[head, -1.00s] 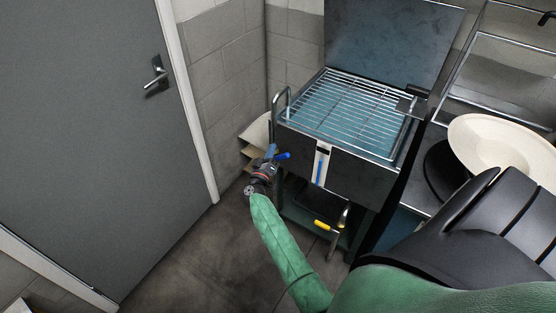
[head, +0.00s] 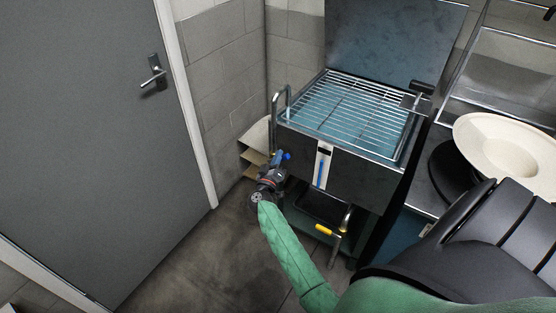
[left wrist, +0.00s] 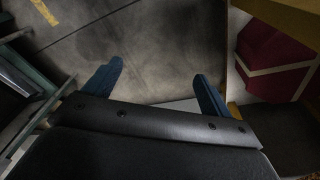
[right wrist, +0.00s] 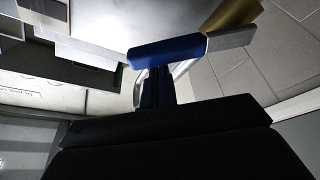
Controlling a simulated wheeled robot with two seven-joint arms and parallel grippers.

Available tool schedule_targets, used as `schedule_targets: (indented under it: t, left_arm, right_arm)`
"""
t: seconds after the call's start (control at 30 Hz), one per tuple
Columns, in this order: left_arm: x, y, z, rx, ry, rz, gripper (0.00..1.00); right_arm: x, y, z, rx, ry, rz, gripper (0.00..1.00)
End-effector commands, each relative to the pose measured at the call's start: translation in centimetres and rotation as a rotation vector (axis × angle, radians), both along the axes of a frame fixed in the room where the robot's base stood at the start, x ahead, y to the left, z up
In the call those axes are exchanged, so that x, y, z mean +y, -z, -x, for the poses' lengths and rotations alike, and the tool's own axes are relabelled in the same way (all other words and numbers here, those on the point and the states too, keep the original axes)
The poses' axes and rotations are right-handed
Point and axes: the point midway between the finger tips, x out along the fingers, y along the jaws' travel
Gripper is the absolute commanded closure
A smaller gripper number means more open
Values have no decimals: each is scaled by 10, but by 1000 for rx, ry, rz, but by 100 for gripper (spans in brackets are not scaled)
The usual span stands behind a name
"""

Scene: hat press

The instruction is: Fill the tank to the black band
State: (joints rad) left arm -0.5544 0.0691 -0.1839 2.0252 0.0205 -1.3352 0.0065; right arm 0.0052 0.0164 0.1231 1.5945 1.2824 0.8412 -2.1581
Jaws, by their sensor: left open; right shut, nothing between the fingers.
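The tank (head: 340,168) is a dark metal box with a wire rack over bluish water (head: 345,108). Its front gauge (head: 319,184) is a white strip with a black band (head: 325,151) near the top. The blue column (head: 321,171) ends a little below that band. My right gripper (head: 278,157) is shut and empty at the tank's front left, beside a blue valve lever (head: 287,155). In the right wrist view the lever (right wrist: 165,50) lies across the shut fingertips (right wrist: 157,75), seemingly touching. My left gripper (left wrist: 156,72) is open and empty above the floor, outside the head view.
A bent filler pipe (head: 275,104) rises at the tank's left corner. A yellow-handled lever (head: 324,230) sits under the tank. The lid (head: 395,40) stands open behind. A cream hat (head: 505,145) is at the right. A grey door (head: 85,130) is at the left.

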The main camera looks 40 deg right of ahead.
Motion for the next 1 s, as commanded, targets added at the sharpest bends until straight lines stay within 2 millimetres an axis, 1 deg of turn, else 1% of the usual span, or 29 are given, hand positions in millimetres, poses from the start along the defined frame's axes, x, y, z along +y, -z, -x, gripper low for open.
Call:
schedule_targets:
  t: [0.1, 0.2, 0.57, 0.73, 0.9, 1.0]
  left_arm:
    - [0, -7, -1, -1, 0, 1, 16]
    - [-1, -9, 0, 0, 0, 1, 16]
    - [0, -10, -1, 0, 0, 1, 16]
    - [0, -8, -2, -3, 0, 1, 16]
    - [0, 0, -1, -3, 0, 0, 16]
    - [1, 1, 0, 1, 0, -1, 16]
  right_arm:
    - [0, 2, 1, 0, 0, 0, 100]
    - [0, 2, 1, 0, 0, 0, 100]
    - [-1, 2, 2, -4, 0, -3, 100]
    - [-2, 6, 6, -58, 2, -26, 100]
    - [-4, 11, 11, -134, 2, -58, 100]
    - [-6, 14, 14, -175, 2, -74, 100]
